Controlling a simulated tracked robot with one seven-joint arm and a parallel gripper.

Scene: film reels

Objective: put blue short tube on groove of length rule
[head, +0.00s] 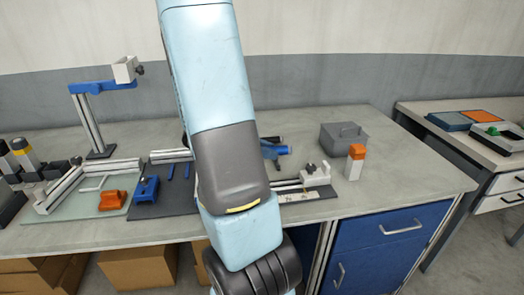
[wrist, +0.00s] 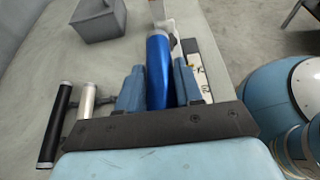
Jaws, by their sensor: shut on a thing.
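The blue short tube (wrist: 157,78) stands out between the two blue-grey fingers of my gripper (wrist: 158,66) in the wrist view. The gripper is shut on it, and the tube's pale end points up the picture. The length rule (wrist: 203,78) lies just right of the right finger, apart from the tube in that view. In the head view the rule (head: 300,196) shows on the bench right of my arm, with a white end block at its right end. My arm hides the rule's left part and most of the gripper there. The groove is not clearly seen.
A black tube (wrist: 54,125) and a white tube (wrist: 86,108) lie left of my gripper. A grey box (head: 344,137) and an orange-topped bottle (head: 355,163) stand behind and right of the rule. An orange block (head: 112,199) and a blue clamp (head: 146,190) are left.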

